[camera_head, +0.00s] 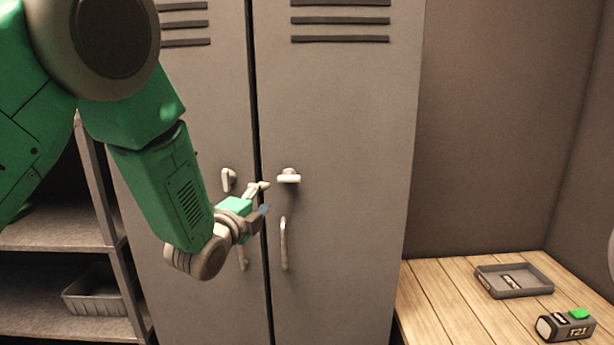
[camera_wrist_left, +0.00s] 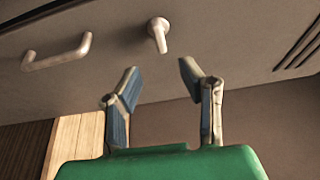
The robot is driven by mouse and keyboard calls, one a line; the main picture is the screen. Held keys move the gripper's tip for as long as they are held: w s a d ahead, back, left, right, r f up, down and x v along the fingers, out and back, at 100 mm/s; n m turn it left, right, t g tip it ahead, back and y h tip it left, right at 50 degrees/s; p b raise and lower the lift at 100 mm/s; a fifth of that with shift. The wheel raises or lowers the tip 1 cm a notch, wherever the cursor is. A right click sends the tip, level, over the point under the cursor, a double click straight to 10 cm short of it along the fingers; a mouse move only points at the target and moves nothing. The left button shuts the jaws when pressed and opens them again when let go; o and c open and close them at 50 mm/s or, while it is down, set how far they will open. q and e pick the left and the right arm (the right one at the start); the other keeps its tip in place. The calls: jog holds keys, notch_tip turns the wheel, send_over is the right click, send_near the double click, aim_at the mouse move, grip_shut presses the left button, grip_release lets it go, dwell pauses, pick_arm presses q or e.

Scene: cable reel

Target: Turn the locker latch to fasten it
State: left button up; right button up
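The grey locker (camera_head: 340,120) has two doors with a dark gap between them. On the right door a pale latch (camera_head: 289,176) lies about level, with a curved pull handle (camera_head: 284,243) below it. The left door has its own latch (camera_head: 228,179), pointing down. My left gripper (camera_head: 264,197) is in front of the doors near the gap, just left of and below the right latch. In the left wrist view its two fingers (camera_wrist_left: 160,80) are apart with nothing between them, and a latch (camera_wrist_left: 158,34) shows beyond the tips, apart from them. My right gripper is not in view.
A wooden bench (camera_head: 430,300) stands at the lower right, with a grey tray (camera_head: 514,281) and a battery pack (camera_head: 565,325) on it. Grey shelves (camera_head: 60,235) with a metal bin (camera_head: 92,292) are at the left.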

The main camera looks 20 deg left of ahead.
aim_at(288, 182)
pick_arm(q)
jog(key=w, duration=0.4)
jog(key=w+p, duration=0.1)
jog(key=w, duration=0.1)
jog(key=shift+a+f, duration=0.2)
jog(key=shift+a, duration=0.05)
jog(key=w+d, duration=0.1)
jog(key=w, duration=0.1)
jog(key=w+d+p, duration=0.1)
jog(key=w, duration=0.1)
jog(key=w+d, duration=0.1)
jog(key=w, duration=0.1)
jog(key=shift+w+d+r, duration=0.2)
jog(key=shift+d, duration=0.2)
jog(key=shift+w+a, duration=0.25)
jog(key=shift+w+a+f, duration=0.15)
jog(key=shift+a, duration=0.25)
jog(key=shift+a+f, duration=0.1)
jog(key=shift+a, duration=0.65)
jog(key=shift+d, duration=0.15)
jog(key=c, duration=0.4)
jog(key=shift+d, duration=0.25)
grip_shut()
jog(key=shift+d, duration=0.4)
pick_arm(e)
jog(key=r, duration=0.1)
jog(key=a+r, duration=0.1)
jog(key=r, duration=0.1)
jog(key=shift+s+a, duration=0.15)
